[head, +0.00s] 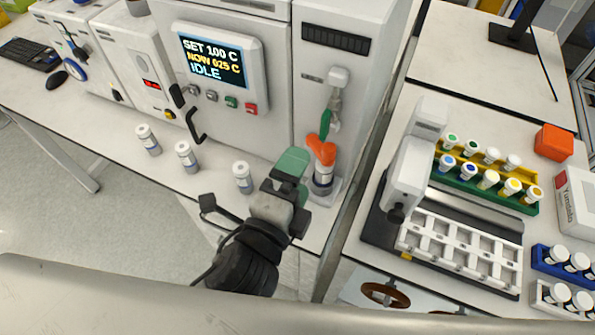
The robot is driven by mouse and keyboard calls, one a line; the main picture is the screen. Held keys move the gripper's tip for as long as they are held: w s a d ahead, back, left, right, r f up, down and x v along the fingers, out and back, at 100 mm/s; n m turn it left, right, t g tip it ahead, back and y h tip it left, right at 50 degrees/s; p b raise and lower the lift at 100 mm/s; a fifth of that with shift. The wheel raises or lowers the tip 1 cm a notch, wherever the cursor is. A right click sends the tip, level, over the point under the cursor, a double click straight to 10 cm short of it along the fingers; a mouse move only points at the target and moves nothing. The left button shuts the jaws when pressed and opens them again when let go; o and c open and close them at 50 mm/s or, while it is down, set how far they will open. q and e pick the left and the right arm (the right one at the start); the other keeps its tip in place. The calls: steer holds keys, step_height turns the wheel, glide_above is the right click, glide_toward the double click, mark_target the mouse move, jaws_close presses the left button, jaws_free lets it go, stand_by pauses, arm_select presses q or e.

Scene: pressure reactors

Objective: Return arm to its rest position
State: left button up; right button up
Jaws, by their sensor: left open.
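My left gripper (297,178) is in the lower middle of the head view, in front of the reactor cabinet. It is open, close to a vessel (323,180) with an orange cap or clamp (321,149) that stands under the cabinet's right column. From this angle I cannot tell whether a finger touches the vessel. My black and grey left arm comes in from below. My right gripper is not in view.
Several white-capped vials, one of them here (242,177), stand along the front of the bench. The reactor display (219,62) reads SET 100 C, NOW 025 C, IDLE. On the right bench are a white device (408,172), a white rack (460,249) and coloured vial racks.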

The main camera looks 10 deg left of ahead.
arm_select(q)
steer(key=s+a+f+n+g+y, duration=0.2)
steer(key=a+f+n+g+y, duration=0.4)
steer(key=a+f+n, duration=0.5)
steer(key=s+a+f+n+g, duration=0.6)
steer(key=s+n+g, duration=0.1)
steer(key=s+n, duration=0.1)
step_height(320, 180, down, 30)
steer(key=s+g+b, duration=0.2)
steer(key=b, duration=0.1)
steer(key=s+a+f+g+b, duration=0.1)
steer(key=s+a+f, duration=0.1)
steer(key=s+f, duration=1.4)
steer(key=shift+a+f+b, duration=0.3)
steer(key=shift+f+b, duration=0.1)
steer(key=shift+f, duration=0.2)
